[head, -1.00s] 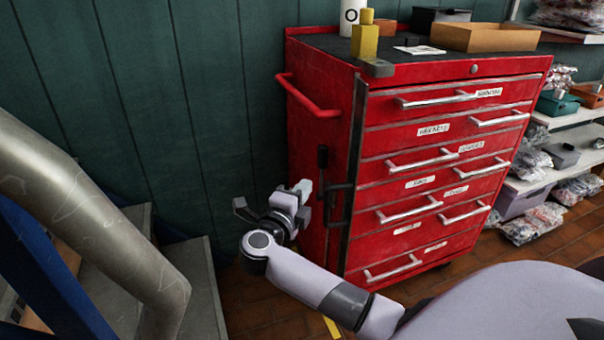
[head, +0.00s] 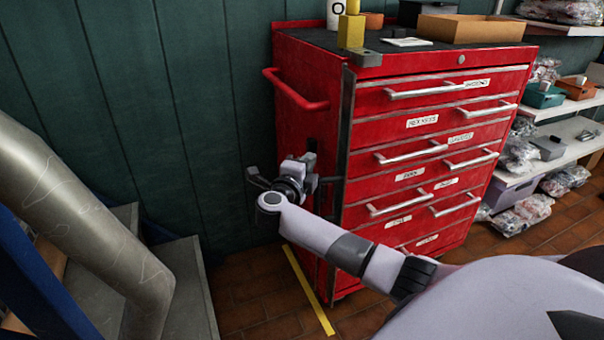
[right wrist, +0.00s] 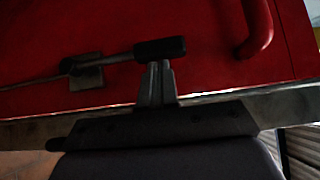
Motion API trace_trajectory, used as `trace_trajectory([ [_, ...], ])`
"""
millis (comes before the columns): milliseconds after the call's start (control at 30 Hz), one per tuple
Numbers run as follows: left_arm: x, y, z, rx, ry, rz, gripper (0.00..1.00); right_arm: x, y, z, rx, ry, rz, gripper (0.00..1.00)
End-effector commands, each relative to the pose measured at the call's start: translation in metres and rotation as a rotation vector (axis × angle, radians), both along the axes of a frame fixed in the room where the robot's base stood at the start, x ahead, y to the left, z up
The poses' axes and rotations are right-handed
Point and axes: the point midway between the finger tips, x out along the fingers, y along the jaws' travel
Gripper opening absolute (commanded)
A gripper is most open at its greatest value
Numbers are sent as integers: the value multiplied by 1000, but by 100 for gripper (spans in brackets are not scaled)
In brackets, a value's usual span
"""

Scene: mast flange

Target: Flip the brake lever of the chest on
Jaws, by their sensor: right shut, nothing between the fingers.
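The red tool chest (head: 430,145) stands against the green wall. On its left side is the brake lever, a thin rod with a black grip (right wrist: 160,47), running through a small metal bracket (right wrist: 87,73) in the right wrist view. In the head view the lever's grip (head: 311,145) shows only as a small dark piece above my right gripper (head: 312,168). The right gripper is shut and empty. In the wrist view its closed fingertips (right wrist: 157,70) are right at the grip; whether they touch it I cannot tell. My left gripper is out of view.
A red push handle (head: 295,92) sticks out from the chest's side above the lever. A thick grey pipe (head: 80,220) and grey steps (head: 185,280) stand at left. A yellow floor line (head: 308,290) runs beside the chest. Shelves (head: 565,140) hold bagged goods at right.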

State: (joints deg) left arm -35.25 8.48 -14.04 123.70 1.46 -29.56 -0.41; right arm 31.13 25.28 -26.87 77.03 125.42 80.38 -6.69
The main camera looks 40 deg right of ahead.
Motion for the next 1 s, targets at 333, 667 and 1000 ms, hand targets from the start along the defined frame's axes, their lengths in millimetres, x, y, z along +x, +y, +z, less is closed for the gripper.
trace_trajectory([
  [333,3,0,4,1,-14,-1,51,3,-6,0,0,0,0,0],
  [667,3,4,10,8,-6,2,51,5,-6,4,13,34,0,0],
  [1000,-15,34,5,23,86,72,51,18,-13,11,90,253,1,0],
])
